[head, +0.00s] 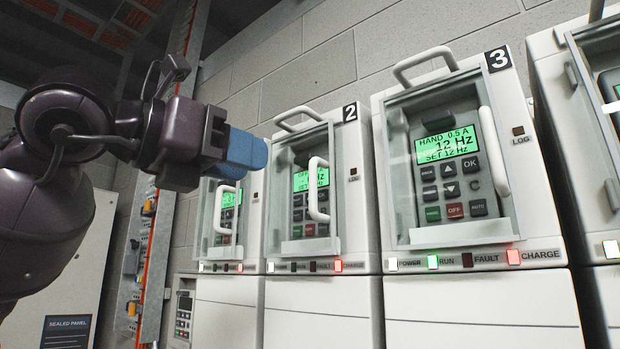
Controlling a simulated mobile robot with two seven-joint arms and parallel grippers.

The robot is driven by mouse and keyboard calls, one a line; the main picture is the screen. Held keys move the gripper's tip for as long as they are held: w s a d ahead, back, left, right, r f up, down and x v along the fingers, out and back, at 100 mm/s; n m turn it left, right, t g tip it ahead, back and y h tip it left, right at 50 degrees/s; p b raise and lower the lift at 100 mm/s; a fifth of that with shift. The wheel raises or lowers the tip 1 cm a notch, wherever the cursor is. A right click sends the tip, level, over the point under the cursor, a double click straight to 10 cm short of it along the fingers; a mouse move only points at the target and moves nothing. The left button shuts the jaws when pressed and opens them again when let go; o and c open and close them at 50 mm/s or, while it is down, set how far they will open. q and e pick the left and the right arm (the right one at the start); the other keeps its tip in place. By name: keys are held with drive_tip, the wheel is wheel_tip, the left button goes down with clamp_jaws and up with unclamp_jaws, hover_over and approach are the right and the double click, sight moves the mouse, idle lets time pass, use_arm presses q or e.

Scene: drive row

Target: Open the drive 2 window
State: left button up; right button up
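Drive 2 (352,160) stands mid-row, a pale cabinet with a black "2" label at its top right. Its clear window (284,205) is closed over a green-lit display and keypad. A white upright handle (313,190) is on the window's right side. My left gripper (245,152), with blue fingertips, comes in from the left and is in front of the drive left of drive 2, up and left of the handle. It looks clear of the handle and holds nothing that I can see. The gap between its fingertips cannot be made out. My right gripper is out of view.
Drive 3 (535,190), with a similar closed window and handle, stands close on the right. Another drive (255,205) is on the left, partly behind my gripper. A further drive (563,130) is cut off at the right edge. Indicator lights run below the windows.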

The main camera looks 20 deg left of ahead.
sight(310, 178)
use_arm(q)
drive_tip(key=p+x, duration=0.1)
drive_tip(key=x, duration=1)
drive_tip(key=c, duration=0.5)
clamp_jaws()
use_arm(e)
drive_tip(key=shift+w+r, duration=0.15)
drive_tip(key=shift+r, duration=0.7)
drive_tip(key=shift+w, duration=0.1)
